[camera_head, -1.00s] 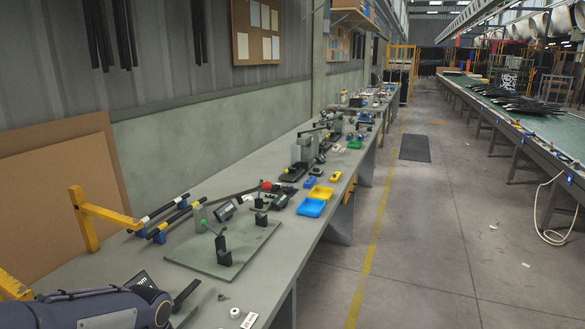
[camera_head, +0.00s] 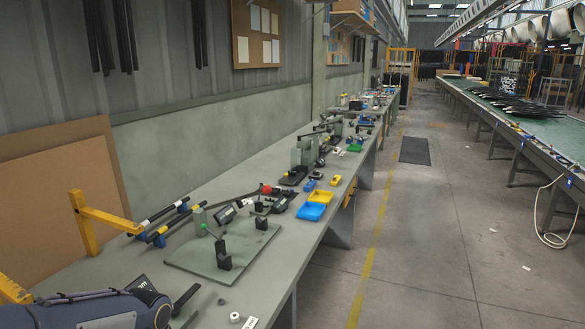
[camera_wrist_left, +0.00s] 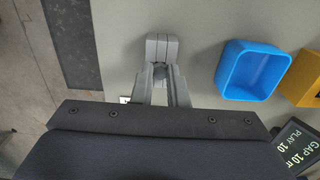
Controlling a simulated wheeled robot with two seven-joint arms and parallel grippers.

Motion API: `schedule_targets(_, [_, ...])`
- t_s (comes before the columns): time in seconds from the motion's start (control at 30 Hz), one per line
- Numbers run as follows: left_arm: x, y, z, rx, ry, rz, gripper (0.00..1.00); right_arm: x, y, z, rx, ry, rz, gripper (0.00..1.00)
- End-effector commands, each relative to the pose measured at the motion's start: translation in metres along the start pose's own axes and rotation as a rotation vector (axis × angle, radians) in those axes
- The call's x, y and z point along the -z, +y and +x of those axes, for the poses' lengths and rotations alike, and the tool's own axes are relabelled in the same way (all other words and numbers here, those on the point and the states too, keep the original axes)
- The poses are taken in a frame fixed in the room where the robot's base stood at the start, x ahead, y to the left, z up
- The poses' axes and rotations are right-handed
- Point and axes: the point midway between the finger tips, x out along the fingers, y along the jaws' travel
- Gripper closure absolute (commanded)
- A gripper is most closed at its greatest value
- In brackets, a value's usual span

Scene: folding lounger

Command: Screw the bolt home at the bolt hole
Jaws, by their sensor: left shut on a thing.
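In the left wrist view my left gripper (camera_wrist_left: 161,78) has its two grey fingers close together, shut on a small dark grey piece that I take to be the bolt (camera_wrist_left: 160,74). The fingers hide most of it. A grey grooved block (camera_wrist_left: 162,46) shows right at the fingertips; I cannot tell whether the piece touches it. The bolt hole cannot be made out. In the head view only my left arm shows, at the bottom left, and its fingertips cannot be seen. My right gripper is in neither view.
In the wrist view a blue tray (camera_wrist_left: 251,70) stands right of my fingers, with a yellow tray (camera_wrist_left: 302,80) and a dark sign (camera_wrist_left: 298,152) beyond. In the head view the bench (camera_head: 95,262) carries a flat plate (camera_head: 205,262) with black uprights, and a white ring (camera_head: 235,317).

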Motion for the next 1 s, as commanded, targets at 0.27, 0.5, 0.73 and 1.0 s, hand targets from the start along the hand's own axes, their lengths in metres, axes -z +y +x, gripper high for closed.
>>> schedule_targets(0.27, [0.000,0.000,0.000,0.000,0.000,0.000,1.00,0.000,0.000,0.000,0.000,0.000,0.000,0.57])
schedule_targets(0.5, [0.000,0.000,-0.006,0.000,0.001,0.000,1.00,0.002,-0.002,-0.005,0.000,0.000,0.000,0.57])
schedule_targets(0.73, [0.000,0.000,-0.016,0.000,0.001,0.000,1.00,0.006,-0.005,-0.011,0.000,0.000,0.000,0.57])
schedule_targets(1.0, [0.000,0.000,-0.027,0.000,0.000,0.000,1.00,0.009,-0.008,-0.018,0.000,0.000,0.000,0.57])
